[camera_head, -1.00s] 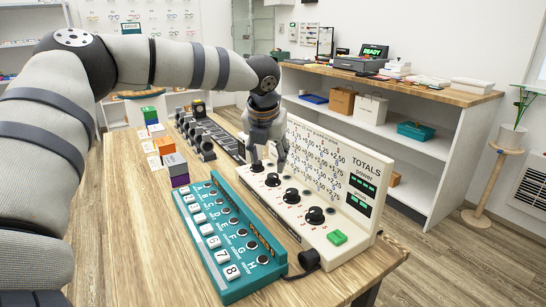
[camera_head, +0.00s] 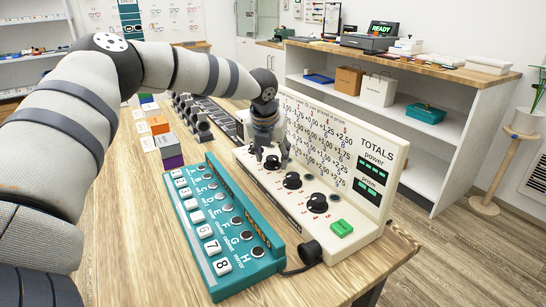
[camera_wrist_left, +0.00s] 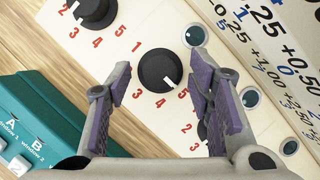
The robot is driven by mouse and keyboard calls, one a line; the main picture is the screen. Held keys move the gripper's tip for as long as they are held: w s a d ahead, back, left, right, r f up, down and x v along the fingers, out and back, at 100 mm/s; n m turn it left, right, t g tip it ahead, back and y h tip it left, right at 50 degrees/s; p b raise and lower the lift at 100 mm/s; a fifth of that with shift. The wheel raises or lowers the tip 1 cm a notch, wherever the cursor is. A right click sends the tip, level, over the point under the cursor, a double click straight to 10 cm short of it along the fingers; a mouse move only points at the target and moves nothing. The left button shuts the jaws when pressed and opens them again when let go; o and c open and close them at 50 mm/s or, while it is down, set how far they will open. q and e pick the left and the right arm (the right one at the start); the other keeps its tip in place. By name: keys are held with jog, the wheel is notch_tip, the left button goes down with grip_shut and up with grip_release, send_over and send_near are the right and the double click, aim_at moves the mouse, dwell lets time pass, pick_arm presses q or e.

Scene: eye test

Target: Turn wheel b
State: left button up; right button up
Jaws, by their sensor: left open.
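A cream panel (camera_head: 375,228) carries a row of black wheels with red numbers beside them. Three wheels show in the head view: one (camera_head: 272,162) close to my gripper, a middle one (camera_head: 292,180) and a near one (camera_head: 317,202). No letter on the wheels is readable, so I cannot tell which is b. My left gripper (camera_head: 269,152) is over the far end of the row. In the left wrist view its fingers (camera_wrist_left: 159,85) are open, either side of a black wheel (camera_wrist_left: 158,68) with a white mark; contact is unclear. Another wheel (camera_wrist_left: 96,10) lies upper left. My right gripper is not in view.
A teal box (camera_head: 196,233) with numbered white keys and lettered dark buttons stands left of the panel. A green button (camera_head: 341,228) is at the panel's near end. The upright TOTALS board (camera_head: 373,150) rises behind the wheels. A black cable plug (camera_head: 310,251) lies in front.

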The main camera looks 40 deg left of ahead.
pick_arm(q)
grip_shut()
